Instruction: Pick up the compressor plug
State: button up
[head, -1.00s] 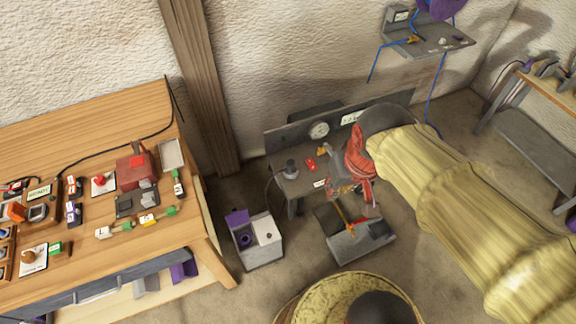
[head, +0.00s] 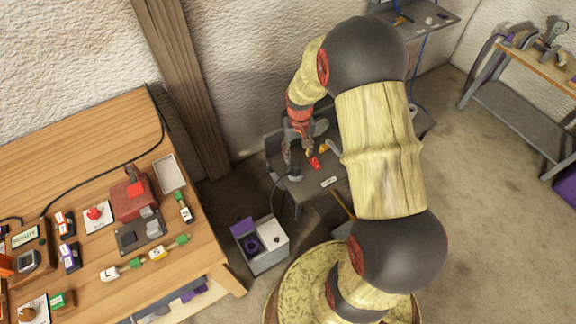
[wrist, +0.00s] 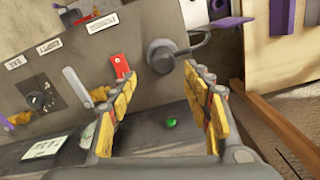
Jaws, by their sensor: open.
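A dark grey round plug-like piece with a cable (wrist: 162,54), which I take for the compressor plug, sits on the small grey bench. It also shows in the head view (head: 295,173), partly behind the gripper. The cable leaves it to the right in the wrist view. My gripper (wrist: 160,78) is open and empty, its yellow-padded fingers spread to either side of the line toward the plug. The plug appears just beyond the fingertips; I cannot tell the exact gap. In the head view the gripper (head: 291,152) hangs over the bench's left part.
A red switch (wrist: 120,66) stands beside the plug. A grey lever with a yellow part (wrist: 78,85), a dark knob (wrist: 40,98) and a green light (wrist: 171,123) are near. A cluttered wooden table (head: 100,150) is left.

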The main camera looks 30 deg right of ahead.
aim_at(296, 164)
jog(key=f+b, duration=0.1)
jog(key=f, duration=0.1)
jog(key=f+b, duration=0.1)
jog(key=f, duration=0.2)
jog(key=f+b, duration=0.1)
jog(key=f, duration=0.1)
jog(key=shift+a+f+b, duration=0.3)
jog(key=shift+f, duration=0.1)
jog(key=shift+r, duration=0.1)
jog(key=c, duration=1.1)
jog(key=shift+c, duration=0.7)
